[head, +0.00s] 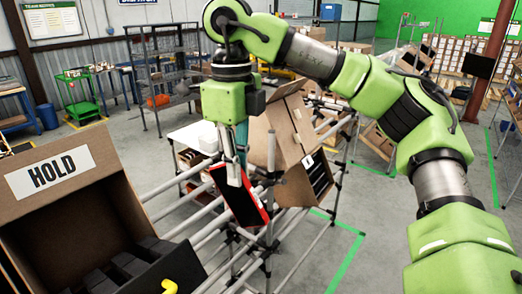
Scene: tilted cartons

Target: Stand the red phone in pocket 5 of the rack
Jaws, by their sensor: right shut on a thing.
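The red phone (241,204), with a dark face and red edges, hangs tilted below my right gripper (234,178). The gripper points down from the green arm on the right and is shut on the phone's upper part. The phone is above the grey pipe rails, left of a tilted open carton (287,134). A black slotted rack (318,177) shows partly inside that carton. Another black slotted rack (150,256) sits in the open carton marked HOLD (58,171) at lower left. Pocket numbers cannot be read. My left gripper is not in view.
Grey pipe rails (205,211) run between the two cartons, with an upright post (271,160) close beside the phone. A yellow curved piece (169,286) shows at the bottom edge. A white-topped table (190,134) stands behind. Open floor lies to the right.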

